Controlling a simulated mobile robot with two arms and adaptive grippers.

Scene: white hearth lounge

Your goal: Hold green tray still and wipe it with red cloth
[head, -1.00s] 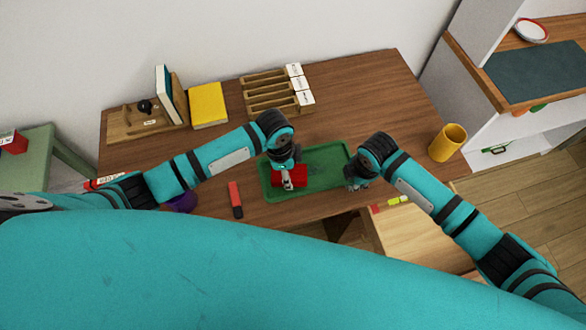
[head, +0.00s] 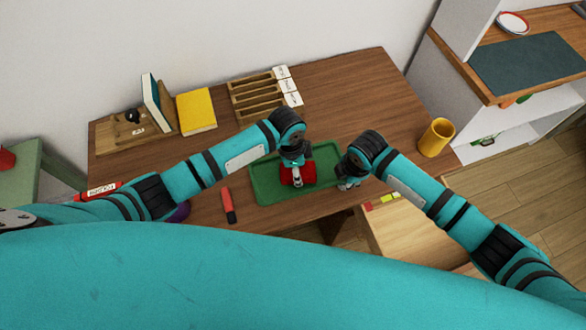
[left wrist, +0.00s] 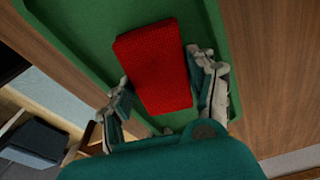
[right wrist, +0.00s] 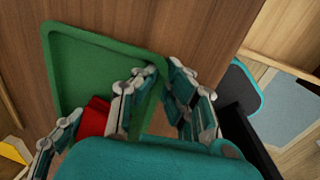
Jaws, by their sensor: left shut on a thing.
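The green tray (head: 268,189) lies flat near the front edge of the wooden table. The red cloth (left wrist: 155,65) is a folded pad on the tray, near the tray's middle in the head view. My left gripper (head: 297,182) points down and is shut on the red cloth, with a finger on each side of it in the left wrist view. My right gripper (right wrist: 161,68) is at the tray's right rim, shut on it, one finger inside and one outside. The left gripper partly hides the cloth in the head view.
A red marker-like stick (head: 228,206) lies left of the tray. A yellow book (head: 196,110) and a wooden slotted rack (head: 262,96) stand at the back. A yellow cup (head: 435,138) stands at the right.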

